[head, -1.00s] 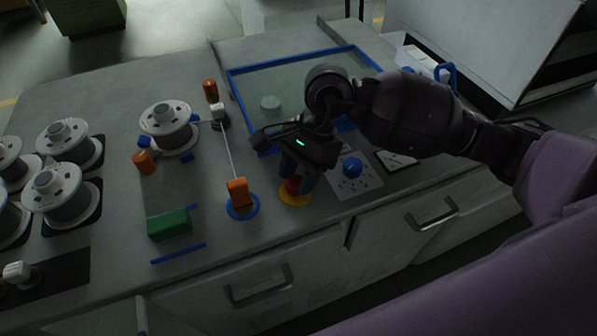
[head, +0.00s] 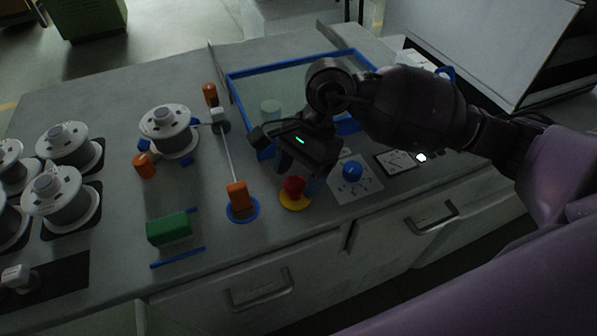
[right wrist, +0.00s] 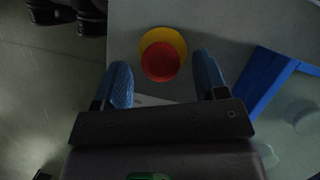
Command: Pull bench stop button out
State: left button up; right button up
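The bench stop button has a red mushroom head (head: 294,187) on a yellow base (head: 296,203) near the front edge of the bench. It also shows in the right wrist view (right wrist: 160,62), seen from above. My right gripper (head: 297,178) is just above and behind the button. In the right wrist view its two blue fingers (right wrist: 163,82) are spread apart, with nothing between their tips; the red head lies just beyond them. My left gripper is not in view.
A blue knob (head: 352,169) on a white plate is right of the button. An orange post (head: 238,196) on a blue ring is left of it. A blue-framed tank (head: 240,92) lies behind. White spools (head: 168,130) and a green block (head: 169,229) stand further left.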

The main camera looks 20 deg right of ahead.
jog(key=shift+f, duration=0.1)
jog(key=v, duration=1.1)
dwell(0.5)
